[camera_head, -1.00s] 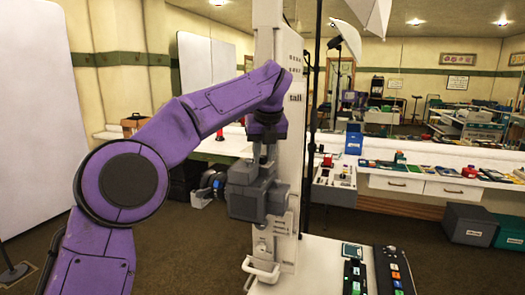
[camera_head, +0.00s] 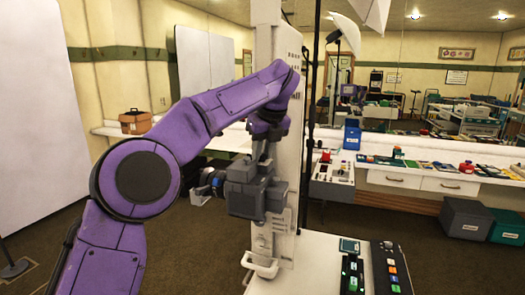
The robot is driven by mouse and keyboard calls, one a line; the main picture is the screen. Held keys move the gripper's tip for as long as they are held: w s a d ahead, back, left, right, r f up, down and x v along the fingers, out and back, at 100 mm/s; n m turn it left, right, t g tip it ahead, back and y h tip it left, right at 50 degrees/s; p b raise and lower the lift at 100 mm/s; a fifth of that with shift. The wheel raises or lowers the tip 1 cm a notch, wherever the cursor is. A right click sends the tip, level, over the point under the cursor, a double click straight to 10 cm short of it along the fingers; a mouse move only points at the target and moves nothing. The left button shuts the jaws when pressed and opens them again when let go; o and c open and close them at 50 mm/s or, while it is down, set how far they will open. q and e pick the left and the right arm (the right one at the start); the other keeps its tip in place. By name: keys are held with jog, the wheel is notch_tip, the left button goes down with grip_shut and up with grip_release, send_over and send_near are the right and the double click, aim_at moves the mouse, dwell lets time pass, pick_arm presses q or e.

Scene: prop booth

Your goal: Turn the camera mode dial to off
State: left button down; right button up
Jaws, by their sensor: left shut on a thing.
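The white upright booth column (camera_head: 290,125) stands at the middle of the head view. My left gripper (camera_head: 258,196) is at the column's front face, pointing at it, with its blocky grey body turned mostly away from me. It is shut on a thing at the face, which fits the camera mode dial. The dial, its markings and the fingertips are hidden behind the gripper, so I cannot read its setting. My right gripper is not in view.
A white handle (camera_head: 261,267) sticks out low on the column. A white counter with a black button panel (camera_head: 390,269) stands at the lower right. A long table with several props (camera_head: 440,168) runs behind. Open floor lies to the left.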

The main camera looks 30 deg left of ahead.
pick_arm(q)
jog(key=c, duration=0.9)
grip_release()
jog(key=shift+w+d+f, duration=0.15)
jog(key=shift+w, duration=0.05)
jog(key=shift+s, duration=0.1)
jog(key=shift+r+p, duration=0.45)
jog(key=shift+r, duration=0.05)
jog(key=p+v, duration=0.5)
jog(key=v, duration=0.2)
